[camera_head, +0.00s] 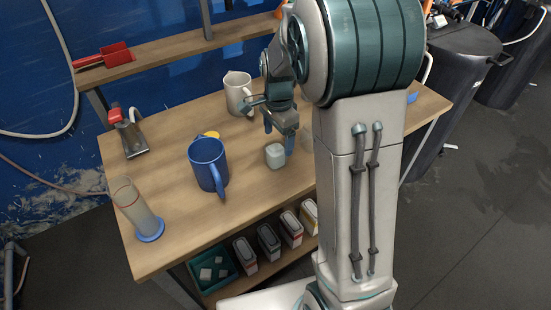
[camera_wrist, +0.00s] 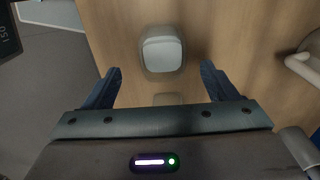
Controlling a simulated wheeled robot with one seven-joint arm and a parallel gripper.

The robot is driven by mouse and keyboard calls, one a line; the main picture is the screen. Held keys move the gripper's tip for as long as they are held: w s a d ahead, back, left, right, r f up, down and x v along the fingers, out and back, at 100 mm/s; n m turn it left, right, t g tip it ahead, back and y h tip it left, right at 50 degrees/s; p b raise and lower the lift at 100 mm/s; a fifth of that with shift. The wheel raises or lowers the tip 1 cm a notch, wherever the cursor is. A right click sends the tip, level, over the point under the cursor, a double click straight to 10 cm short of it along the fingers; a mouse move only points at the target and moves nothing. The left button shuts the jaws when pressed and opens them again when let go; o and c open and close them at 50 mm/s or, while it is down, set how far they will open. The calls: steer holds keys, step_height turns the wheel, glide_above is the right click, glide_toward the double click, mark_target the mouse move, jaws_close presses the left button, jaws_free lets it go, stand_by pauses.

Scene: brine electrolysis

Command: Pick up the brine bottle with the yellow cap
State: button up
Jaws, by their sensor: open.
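A yellow round top (camera_head: 211,134) shows in the head view just behind a blue mug (camera_head: 208,165); the mug hides what is under it, so I cannot tell its body. My gripper (camera_head: 279,134) is to the right of it, above the table, with its fingers apart. In the wrist view my gripper (camera_wrist: 160,72) is open and empty. A small translucent container with a pale top (camera_wrist: 162,50) lies ahead between the finger lines; it looks like the pale container (camera_head: 275,156) below my gripper in the head view. No yellow cap shows in the wrist view.
A white jug (camera_head: 238,93) stands behind my gripper. A clear cylinder with a blue base (camera_head: 148,222) and a red-topped stand (camera_head: 128,133) are at the left. A shelf (camera_head: 160,53) runs along the back. Bare wood (camera_head: 255,198) lies in front of the pale container.

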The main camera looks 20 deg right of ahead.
steer(key=f, duration=0.8)
steer(key=shift+w+a, duration=0.1)
steer(key=shift+a, duration=0.2)
steer(key=shift+r, duration=0.1)
steer(key=c, duration=1.2)
